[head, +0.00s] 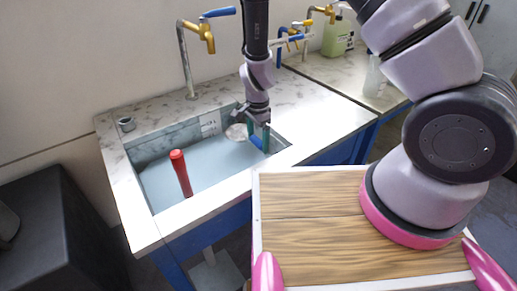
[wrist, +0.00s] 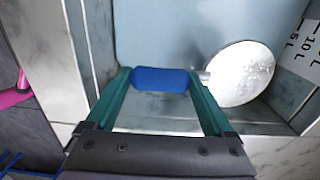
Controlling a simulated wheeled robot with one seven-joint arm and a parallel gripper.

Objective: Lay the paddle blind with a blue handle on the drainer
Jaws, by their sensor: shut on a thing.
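The paddle blind has a blue handle (wrist: 160,79) and a round, shiny grey disc (wrist: 240,74). In the head view its disc (head: 236,132) and handle (head: 256,142) show inside the sink basin, at its right end. My gripper (wrist: 161,84) has its two green fingers on either side of the blue handle and is shut on it. The disc sticks out to the right in the wrist view. I cannot tell whether the blind touches the basin. The pale marble top (head: 322,92) right of the basin looks like the drainer; no ridges are visible.
A red-handled thing (head: 181,172) stands tilted in the basin (head: 160,188). Brass taps (head: 198,32) rise behind it. A green bottle (head: 337,36) and a clear bottle (head: 375,78) stand back right. A wooden-topped tray (head: 310,215) is in front.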

